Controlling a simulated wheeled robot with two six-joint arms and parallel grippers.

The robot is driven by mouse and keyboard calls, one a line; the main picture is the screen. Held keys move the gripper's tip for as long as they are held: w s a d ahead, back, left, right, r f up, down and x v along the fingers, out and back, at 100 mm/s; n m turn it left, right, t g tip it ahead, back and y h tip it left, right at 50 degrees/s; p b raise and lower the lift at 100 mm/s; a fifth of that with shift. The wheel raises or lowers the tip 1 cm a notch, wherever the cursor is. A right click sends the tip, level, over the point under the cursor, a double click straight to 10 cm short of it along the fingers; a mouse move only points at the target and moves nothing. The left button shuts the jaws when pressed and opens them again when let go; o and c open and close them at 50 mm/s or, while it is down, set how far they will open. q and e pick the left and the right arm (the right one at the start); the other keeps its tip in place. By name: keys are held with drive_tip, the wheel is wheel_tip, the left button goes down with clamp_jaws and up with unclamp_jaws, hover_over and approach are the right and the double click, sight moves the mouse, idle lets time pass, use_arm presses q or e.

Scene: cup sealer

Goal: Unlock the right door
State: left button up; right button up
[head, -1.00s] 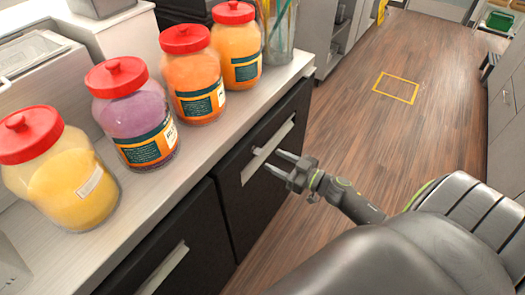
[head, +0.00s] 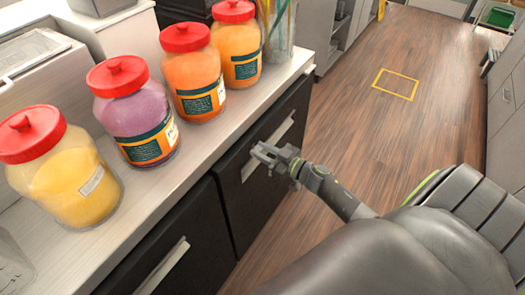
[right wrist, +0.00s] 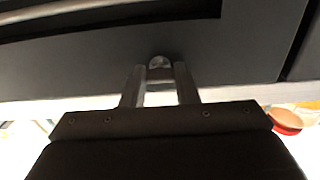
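The right door (head: 240,205) is a dark cabinet front under the counter, with a long pale handle (head: 285,130). My right gripper (head: 262,152) is at this door, in front of the handle in the head view. In the right wrist view its two fingers (right wrist: 159,78) are apart. A small round metal knob, seemingly the lock (right wrist: 159,62), shows at the dark door face between the fingertips. I cannot tell whether the fingers touch it. The lock is hidden in the head view. My left gripper is not in view.
Several red-lidded jars, such as the purple one (head: 136,115), stand on the pale counter (head: 190,165) above the doors. Another dark door with a handle (head: 165,268) is at lower left. The wooden floor (head: 345,125) to the right is clear.

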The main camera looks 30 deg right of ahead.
drive_tip(key=shift+c, duration=1.2)
drive_tip(key=shift+n, duration=0.3)
drive_tip(key=n, duration=0.2)
drive_tip(key=shift+n, duration=0.4)
drive_tip(key=n+b, duration=0.1)
drive_tip(key=n, duration=0.4)
drive_tip(key=shift+f, duration=0.1)
drive_tip(key=n+b, duration=0.1)
drive_tip(key=n, duration=0.3)
drive_tip(key=shift+n, duration=0.4)
drive_tip(key=n+b, duration=0.2)
drive_tip(key=n, duration=0.2)
drive_tip(key=shift+n, duration=0.4)
drive_tip(key=shift+o, duration=0.2)
drive_tip(key=o, duration=1)
drive_tip(key=shift+c, duration=0.2)
